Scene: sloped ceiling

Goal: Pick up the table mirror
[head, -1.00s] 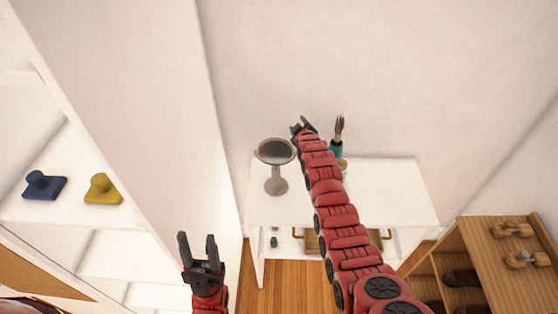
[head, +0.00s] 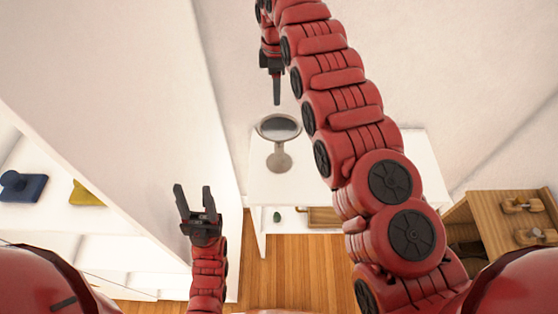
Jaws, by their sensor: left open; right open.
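The table mirror (head: 279,158) is round and grey on a stem with a small base. It stands upright near the left end of the white table (head: 255,188). My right gripper (head: 277,98) hangs pointing down just above and behind the mirror's top edge in the picture, with no clear contact; seen edge-on, its fingers overlap. My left gripper (head: 193,192) is open and empty, pointing up, at the lower left of the mirror and apart from it. My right arm hides the middle of the table.
A tall white shelf unit stands on the left, with a blue object (head: 22,186) and a yellow object (head: 86,195) on it. A wooden cabinet (head: 500,205) holding wooden items stands at the right.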

